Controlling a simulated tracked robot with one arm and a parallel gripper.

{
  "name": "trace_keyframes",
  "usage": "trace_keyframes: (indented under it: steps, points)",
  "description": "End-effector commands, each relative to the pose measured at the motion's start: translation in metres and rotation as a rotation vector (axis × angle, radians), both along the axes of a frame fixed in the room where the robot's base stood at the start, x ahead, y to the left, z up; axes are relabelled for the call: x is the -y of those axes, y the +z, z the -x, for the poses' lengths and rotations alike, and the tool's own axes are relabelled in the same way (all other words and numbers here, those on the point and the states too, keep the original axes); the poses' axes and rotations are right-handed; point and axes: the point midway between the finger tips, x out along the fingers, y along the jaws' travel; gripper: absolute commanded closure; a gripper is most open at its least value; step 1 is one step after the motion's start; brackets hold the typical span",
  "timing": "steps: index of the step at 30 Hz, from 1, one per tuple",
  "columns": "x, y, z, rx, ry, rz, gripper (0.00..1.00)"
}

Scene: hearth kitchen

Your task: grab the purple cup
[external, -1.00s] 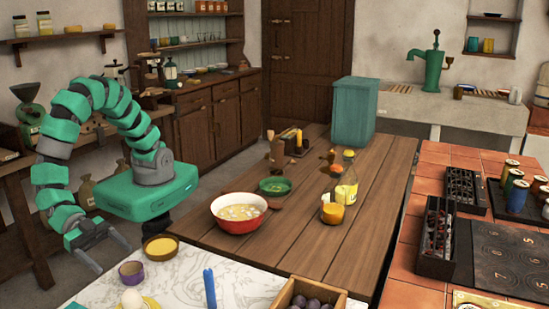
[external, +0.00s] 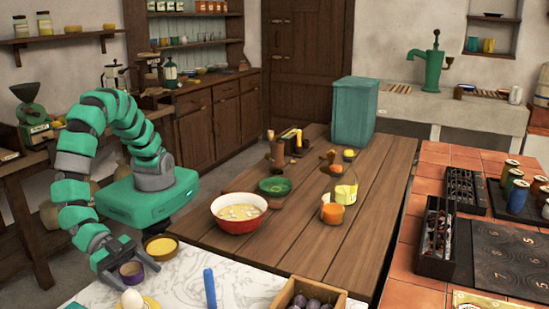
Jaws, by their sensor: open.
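The purple cup (external: 132,272) stands upright on the near-left part of the white marble counter. My gripper (external: 122,263) is open and low at the cup, with its fingers around or just beside it. One finger shows close behind the cup. The nearer finger is partly hidden at the counter's left edge, and I cannot tell whether either touches the cup.
A yellow-filled bowl (external: 161,247) stands close behind the cup on the right. An egg (external: 132,299) sits in front, near a yellow cloth. A blue-handled item (external: 210,288) and a wooden crate of dark fruit (external: 309,296) lie farther right. Bare marble (external: 180,285) lies between.

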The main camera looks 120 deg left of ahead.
Motion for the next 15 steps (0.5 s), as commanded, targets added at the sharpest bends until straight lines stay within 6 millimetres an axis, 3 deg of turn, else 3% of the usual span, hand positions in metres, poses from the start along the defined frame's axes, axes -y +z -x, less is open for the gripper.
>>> trace_keyframes:
  steps: [3, 9, 15]
  points:
    - [0.0000, 0.0005, 0.0002, 0.000, 0.000, 0.000, 0.22]
    - [0.0001, 0.0007, 0.0004, 0.000, 0.000, 0.000, 0.70]
    - [0.0001, 0.0007, 0.0005, 0.000, 0.000, 0.001, 0.70]
